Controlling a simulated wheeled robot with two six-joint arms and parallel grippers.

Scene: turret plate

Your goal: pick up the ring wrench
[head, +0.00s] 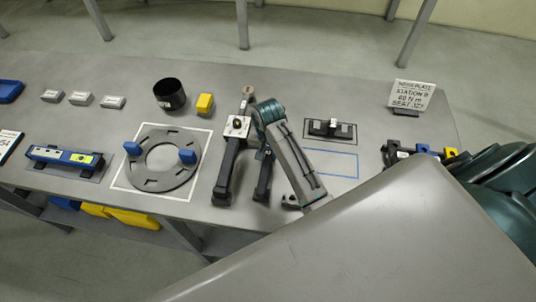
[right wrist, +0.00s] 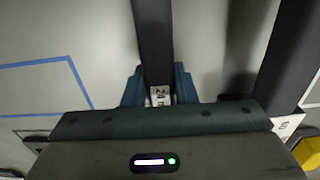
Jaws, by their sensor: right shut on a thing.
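My right gripper (head: 262,148) reaches down over the table, its fingertips mostly hidden by its own body in the head view. In the right wrist view its teal fingers (right wrist: 159,88) are closed on both sides of a dark bar with a white "24" label, the ring wrench (right wrist: 152,40). In the head view the dark handle of the ring wrench (head: 263,180) shows just left of my arm; its far end is hidden. I cannot tell whether it touches the table. My left gripper is not in view.
A longer dark wrench (head: 226,172) lies close left of the ring wrench. Further left are a slotted ring plate (head: 143,176) with blue blocks, a black cup (head: 169,94) and a yellow block (head: 205,104). A blue outlined rectangle (head: 357,165) lies right, by a sign (head: 411,95).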

